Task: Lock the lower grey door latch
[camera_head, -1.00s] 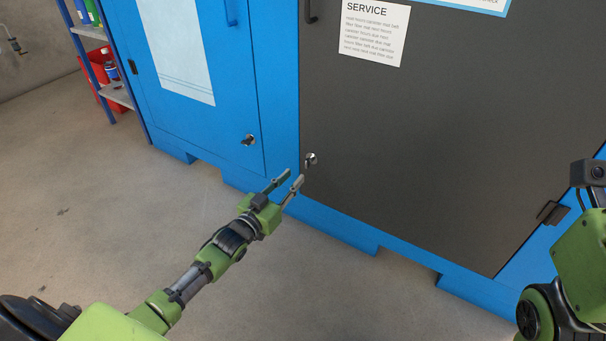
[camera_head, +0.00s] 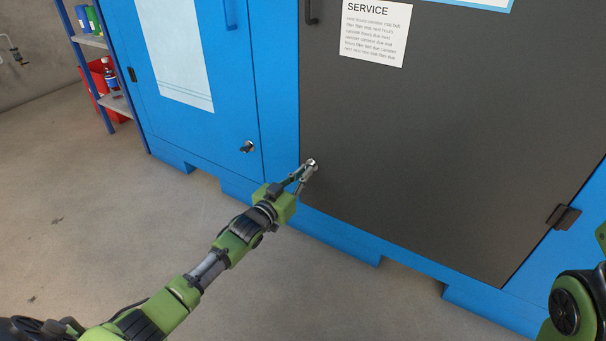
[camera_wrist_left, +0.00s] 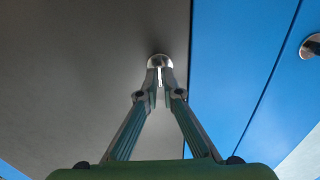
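The grey door (camera_head: 440,130) is closed, and its lower latch (camera_head: 312,162) is a small round metal piece near the door's lower left edge. My left gripper (camera_head: 307,172) is at this latch, with its fingertips drawn together. In the left wrist view the latch's round plate (camera_wrist_left: 159,61) shows just beyond the fingertips (camera_wrist_left: 159,80), and a thin bright part of the latch lies between them. The fingers hide most of the latch lever, so its angle is hard to tell. My right gripper is out of view; only part of the right arm shows.
A blue door (camera_head: 190,70) on the left has a similar latch (camera_head: 247,146). A dark hinge (camera_head: 563,217) sits at the grey door's lower right. A shelf (camera_head: 113,105) with bottles and a red container stands far left. The floor (camera_head: 110,220) in front is clear.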

